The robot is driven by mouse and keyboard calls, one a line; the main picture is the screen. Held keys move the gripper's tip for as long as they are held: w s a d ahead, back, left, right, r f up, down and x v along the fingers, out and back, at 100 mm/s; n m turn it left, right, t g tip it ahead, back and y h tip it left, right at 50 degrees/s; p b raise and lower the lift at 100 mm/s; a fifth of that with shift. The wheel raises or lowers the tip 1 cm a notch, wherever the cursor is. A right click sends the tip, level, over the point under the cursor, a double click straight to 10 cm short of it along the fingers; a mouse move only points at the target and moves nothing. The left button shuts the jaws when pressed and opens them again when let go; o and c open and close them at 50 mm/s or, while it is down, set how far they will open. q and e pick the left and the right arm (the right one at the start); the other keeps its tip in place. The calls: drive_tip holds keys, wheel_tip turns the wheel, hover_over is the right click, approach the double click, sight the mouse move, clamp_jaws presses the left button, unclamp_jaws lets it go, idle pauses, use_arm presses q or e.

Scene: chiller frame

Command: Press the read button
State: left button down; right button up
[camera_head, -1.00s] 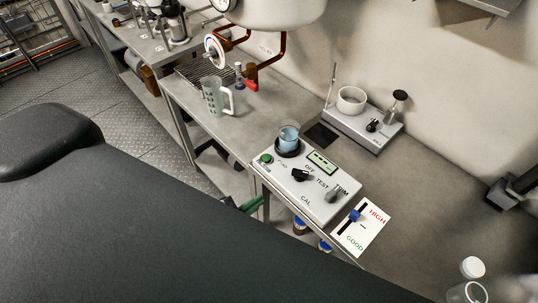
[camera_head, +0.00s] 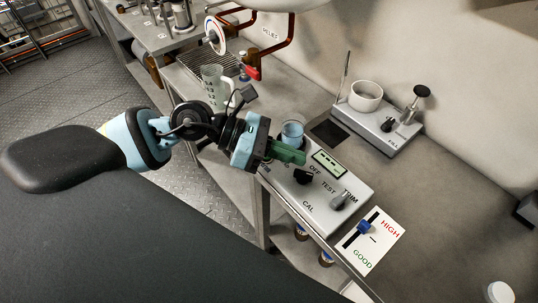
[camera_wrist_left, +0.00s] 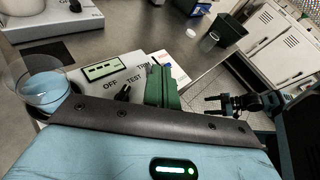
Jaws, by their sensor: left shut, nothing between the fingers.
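The white meter box (camera_head: 318,198) sits on the bench with a display (camera_head: 329,163), a black OFF/TEST/CAL knob (camera_head: 303,177) and a grey TRIM knob. The green button at its left corner is hidden behind my gripper. My left gripper (camera_head: 298,156) is shut and empty, its green fingers over the box's upper left part, in front of the beaker (camera_head: 292,134). In the left wrist view the shut green fingers (camera_wrist_left: 161,84) stand over the box, right of its display (camera_wrist_left: 103,71). What looks like my right gripper (camera_wrist_left: 213,105) shows at right, its jaws unclear.
A HIGH/GOOD card with a blue slider (camera_head: 363,227) lies at the box's right. A grey stand with a white dish (camera_head: 366,96) is behind. A clear jug (camera_head: 214,84) stands further left. The bench to the right of the stand is mostly bare.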

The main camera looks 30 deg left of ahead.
use_arm(q)
drive_tip(key=w+a+m+t+y+b, duration=0.1)
drive_tip(key=w+a+m+y, duration=0.4)
drive_tip(key=a, duration=0.5)
drive_tip(key=shift+r+m+t+y+b, duration=0.3)
drive_tip(key=shift+m+t+y+b, duration=0.1)
drive_tip(key=shift+y, duration=0.6)
use_arm(e)
drive_tip(key=shift+s+a+f, duration=0.1)
drive_tip(key=shift+s+f, duration=0.3)
drive_tip(key=shift+f, duration=0.25)
drive_tip(key=shift+s+f, duration=0.35)
drive_tip(key=shift+f, duration=0.25)
use_arm(q)
drive_tip(key=shift+f, duration=0.1)
wheel_tip(320, 180, down, 8)
drive_tip(key=b, duration=0.4)
drive_tip(key=shift+f+b, duration=0.35)
drive_tip(key=shift+b, duration=0.3)
use_arm(e)
drive_tip(key=shift+g, duration=0.4)
wheel_tip(320, 180, down, 5)
drive_tip(key=shift+s+r, duration=0.1)
drive_tip(key=shift+r, duration=0.05)
drive_tip(key=shift+s+f, duration=0.2)
drive_tip(key=shift+s, duration=0.25)
drive_tip(key=shift+w+r, duration=0.15)
